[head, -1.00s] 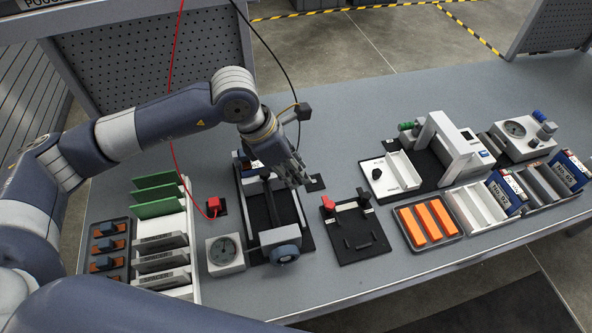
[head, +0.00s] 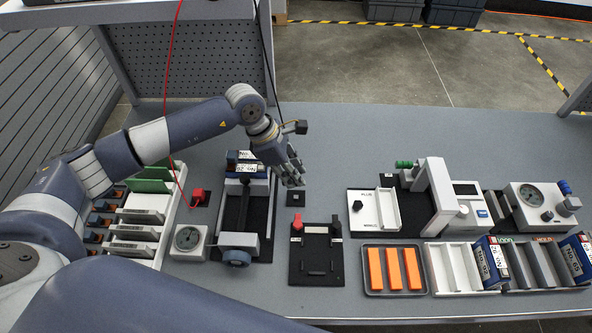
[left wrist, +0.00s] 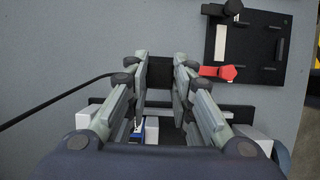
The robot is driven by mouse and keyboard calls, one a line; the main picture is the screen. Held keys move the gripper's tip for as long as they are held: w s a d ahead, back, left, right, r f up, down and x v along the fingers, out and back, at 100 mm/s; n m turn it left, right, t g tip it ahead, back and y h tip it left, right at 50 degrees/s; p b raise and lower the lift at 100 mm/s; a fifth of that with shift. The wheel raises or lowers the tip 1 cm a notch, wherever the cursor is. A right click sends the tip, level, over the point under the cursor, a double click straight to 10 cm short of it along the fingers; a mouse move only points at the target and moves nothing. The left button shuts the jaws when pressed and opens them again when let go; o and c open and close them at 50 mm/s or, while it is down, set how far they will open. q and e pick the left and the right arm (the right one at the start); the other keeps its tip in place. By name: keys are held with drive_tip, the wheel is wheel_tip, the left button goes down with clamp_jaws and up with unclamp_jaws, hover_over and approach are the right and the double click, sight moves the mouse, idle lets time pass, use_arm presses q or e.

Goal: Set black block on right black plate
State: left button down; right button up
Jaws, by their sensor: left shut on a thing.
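My left gripper (head: 295,177) is shut on the black block, which is mostly hidden by the fingers in the head view. The left wrist view shows the fingers (left wrist: 164,65) with the dark block (left wrist: 165,75) between them and a black cable running in from the left. The right black plate (head: 295,198) is a small dark square on the table, just in front of the fingertips in the head view. I cannot tell the exact height of the block over it. The left black plate (head: 200,204) carries a red block (head: 197,194) with a red cable. My right gripper is not in view.
A dark-based device with a blue knob (head: 237,256) stands left of the right plate. A black board (head: 316,268) with red and black parts lies in front of it. A tray of orange bars (head: 368,291) is at front right. Table behind the gripper is free.

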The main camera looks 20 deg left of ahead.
use_arm(q)
drive_tip(key=shift+f+b, duration=0.35)
drive_tip(key=shift+f, duration=0.45)
drive_tip(key=shift+d+f+b, duration=0.1)
drive_tip(key=shift+f+b, duration=1.55)
drive_tip(key=shift+f, duration=0.75)
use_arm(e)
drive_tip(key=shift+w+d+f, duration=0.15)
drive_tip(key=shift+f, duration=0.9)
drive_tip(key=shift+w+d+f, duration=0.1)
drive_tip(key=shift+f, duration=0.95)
use_arm(q)
drive_tip(key=shift+r, duration=0.1)
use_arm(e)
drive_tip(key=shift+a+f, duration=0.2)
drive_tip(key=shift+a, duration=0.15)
use_arm(q)
drive_tip(key=shift+f+b, duration=0.2)
drive_tip(key=shift+b, duration=0.25)
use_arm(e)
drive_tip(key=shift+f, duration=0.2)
use_arm(q)
drive_tip(key=shift+f, duration=0.15)
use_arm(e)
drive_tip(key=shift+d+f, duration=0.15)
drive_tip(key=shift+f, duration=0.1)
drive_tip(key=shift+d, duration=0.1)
